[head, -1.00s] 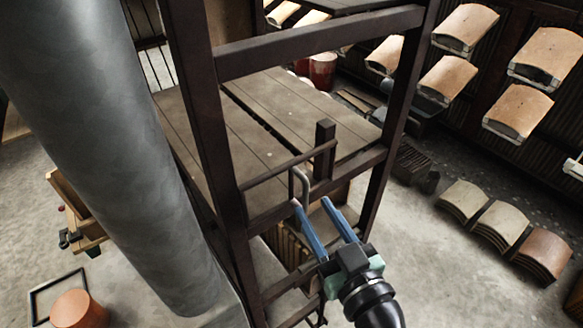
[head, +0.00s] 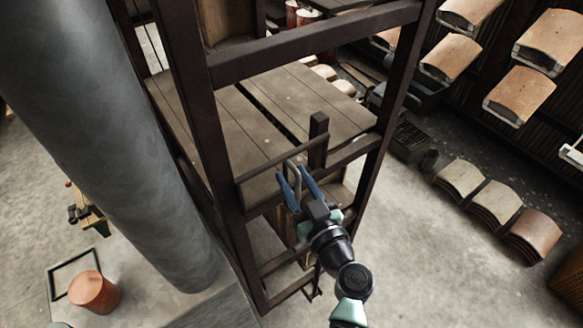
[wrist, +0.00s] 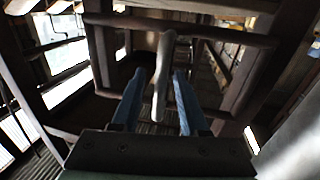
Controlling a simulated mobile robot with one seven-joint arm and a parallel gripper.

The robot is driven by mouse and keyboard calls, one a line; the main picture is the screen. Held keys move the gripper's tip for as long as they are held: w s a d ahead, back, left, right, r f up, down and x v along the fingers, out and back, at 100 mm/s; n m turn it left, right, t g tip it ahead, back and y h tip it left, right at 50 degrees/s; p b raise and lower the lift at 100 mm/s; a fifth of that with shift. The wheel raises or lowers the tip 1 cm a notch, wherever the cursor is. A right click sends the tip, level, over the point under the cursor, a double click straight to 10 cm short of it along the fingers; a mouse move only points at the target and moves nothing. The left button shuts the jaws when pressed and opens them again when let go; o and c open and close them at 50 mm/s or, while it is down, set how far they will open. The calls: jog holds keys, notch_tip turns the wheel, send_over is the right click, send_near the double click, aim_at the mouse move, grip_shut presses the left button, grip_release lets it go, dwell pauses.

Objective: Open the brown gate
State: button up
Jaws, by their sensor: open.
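A grey bent handle (head: 291,166) stands at this bar. My gripper (head: 293,177) is open, its two blue fingers around the handle's place. In the wrist view, the dark bar of the gate (wrist: 215,34) crosses the top. The handle (wrist: 163,65) comes down from it between my open fingers (wrist: 158,78), with gaps on both sides. Whether a finger touches the handle cannot be told.
A dark upright post (head: 387,110) of the frame stands right of my arm. A thick grey column (head: 120,130) fills the left. Stacked curved tiles (head: 492,208) lie on the floor at right. Open floor (head: 440,270) lies in front at right.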

jog(key=shift+w+a, duration=0.3)
jog(key=shift+w, duration=0.35)
grip_shut()
